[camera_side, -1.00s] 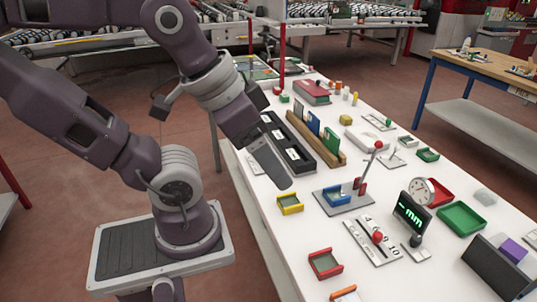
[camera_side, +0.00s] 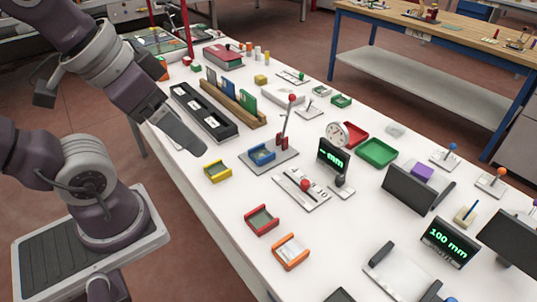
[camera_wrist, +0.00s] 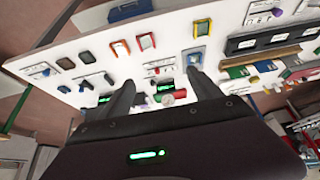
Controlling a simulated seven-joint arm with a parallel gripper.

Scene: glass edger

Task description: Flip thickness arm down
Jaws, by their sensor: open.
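My gripper (camera_side: 190,140) hangs over the left edge of the white bench, above and left of the lever fixture; the wrist view shows its two fingers (camera_wrist: 165,92) apart with nothing between them. No label marks the thickness arm. One candidate is a raised lever with a red ball knob (camera_side: 288,112) on a grey plate (camera_side: 287,157) with a blue block (camera_side: 261,154). Right of it stand a dial gauge (camera_side: 337,134) and a small "mm" display (camera_side: 333,157). In front lies a scale plate (camera_side: 316,198) with a red knob (camera_side: 305,185).
A yellow tray (camera_side: 217,171) sits beside the lever fixture. Red (camera_side: 262,220) and orange (camera_side: 290,251) trays lie nearer the front. A black slotted rack (camera_side: 203,112) and a wooden card holder (camera_side: 234,103) stand behind. A green tray (camera_side: 377,152) lies to the right.

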